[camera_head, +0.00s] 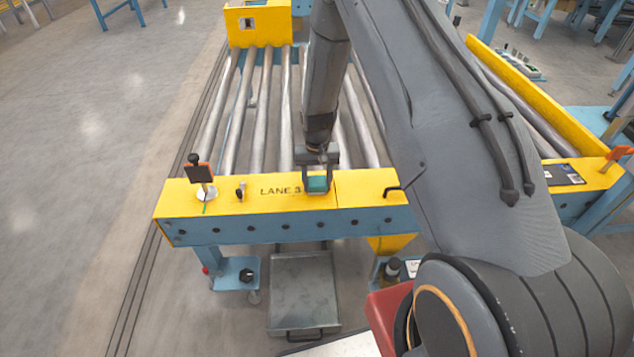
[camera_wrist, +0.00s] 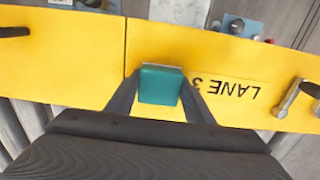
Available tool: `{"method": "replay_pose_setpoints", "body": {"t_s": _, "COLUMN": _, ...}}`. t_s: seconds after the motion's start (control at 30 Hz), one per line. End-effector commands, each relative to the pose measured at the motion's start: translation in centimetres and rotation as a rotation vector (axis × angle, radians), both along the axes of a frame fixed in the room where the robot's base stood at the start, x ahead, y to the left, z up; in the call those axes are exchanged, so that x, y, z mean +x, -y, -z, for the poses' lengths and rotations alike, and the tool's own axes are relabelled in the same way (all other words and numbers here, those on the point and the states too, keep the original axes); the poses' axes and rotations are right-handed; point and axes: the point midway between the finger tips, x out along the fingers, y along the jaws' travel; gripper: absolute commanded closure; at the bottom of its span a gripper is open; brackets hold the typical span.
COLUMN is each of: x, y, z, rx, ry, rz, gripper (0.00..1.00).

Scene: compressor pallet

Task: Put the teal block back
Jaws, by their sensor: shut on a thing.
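The teal block (camera_head: 317,184) is between the fingers of my gripper (camera_head: 318,178), over the yellow end plate (camera_head: 230,202) of the roller conveyor, just right of the "LANE 3" lettering. In the wrist view the teal block (camera_wrist: 161,85) sits between the two dark fingers of my gripper (camera_wrist: 160,95), which is shut on it. A pale edge shows along the block's far side. I cannot tell whether the block touches the yellow plate.
A lever with a dark and orange tag (camera_head: 200,172) stands at the plate's left end. A small latch (camera_head: 240,192) is left of the lettering, and a black handle (camera_head: 398,187) is to the right. Metal rollers (camera_head: 258,110) lie behind. A grey metal box (camera_head: 304,290) is below in front.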

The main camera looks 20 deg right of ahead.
Motion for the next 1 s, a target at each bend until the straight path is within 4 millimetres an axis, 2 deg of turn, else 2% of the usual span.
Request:
{"method": "replay_pose_setpoints", "body": {"t_s": 0.03, "x": 0.0, "y": 0.0, "z": 0.1, "rx": 0.000, "ry": 0.000, "rz": 0.000, "gripper": 0.49}}
{"method": "replay_pose_setpoints", "body": {"t_s": 0.13, "x": 0.0, "y": 0.0, "z": 0.1, "rx": 0.000, "ry": 0.000, "rz": 0.000, "gripper": 0.33}}
{"method": "replay_pose_setpoints", "body": {"t_s": 0.37, "x": 0.0, "y": 0.0, "z": 0.0, "rx": 0.000, "ry": -0.001, "rz": 0.000, "gripper": 0.33}}
{"method": "replay_pose_setpoints", "body": {"t_s": 0.5, "x": 0.1, "y": 0.0, "z": -0.8, "rx": 0.000, "ry": 0.001, "rz": 0.000, "gripper": 0.33}}
{"method": "replay_pose_setpoints", "body": {"t_s": 0.67, "x": 0.1, "y": 0.0, "z": -3.2, "rx": 0.000, "ry": 0.003, "rz": 0.000, "gripper": 0.33}}
{"method": "replay_pose_setpoints", "body": {"t_s": 1.0, "x": 0.1, "y": 0.0, "z": -9.8, "rx": 0.000, "ry": 0.003, "rz": 0.000, "gripper": 0.33}}
